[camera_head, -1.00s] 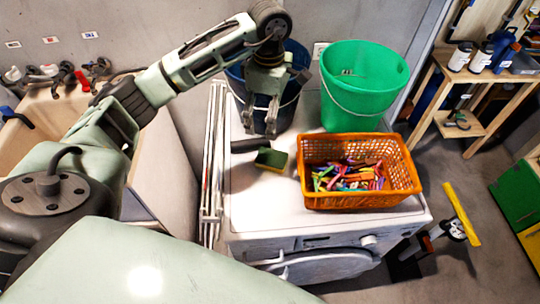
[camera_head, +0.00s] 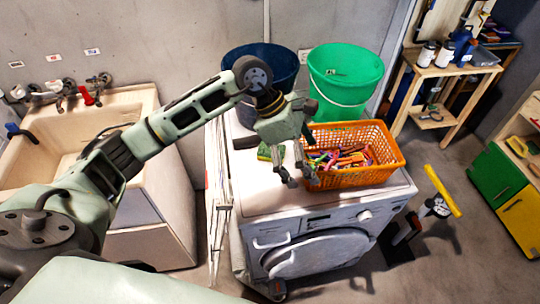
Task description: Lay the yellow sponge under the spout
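The sponge (camera_head: 264,153), green on its visible face with some yellow, lies on the washing machine top (camera_head: 250,190), left of the orange basket. Part of it is hidden behind my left gripper. My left gripper (camera_head: 301,183) hangs in front of and to the right of the sponge, beside the basket. Its two fingers are apart, with nothing visible between them. The beige sink (camera_head: 40,135) is at the left, with several taps along its back edge, one with a red part (camera_head: 87,98). The spout is too small to pick out clearly. My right gripper is not in view.
The orange basket (camera_head: 385,175) of coloured clothespins sits close to the right of my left gripper. A green bucket (camera_head: 345,85) and a dark blue bucket (camera_head: 262,60) stand behind. A white folded rack (camera_head: 218,205) stands between sink and washer. The washer's front left top is bare.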

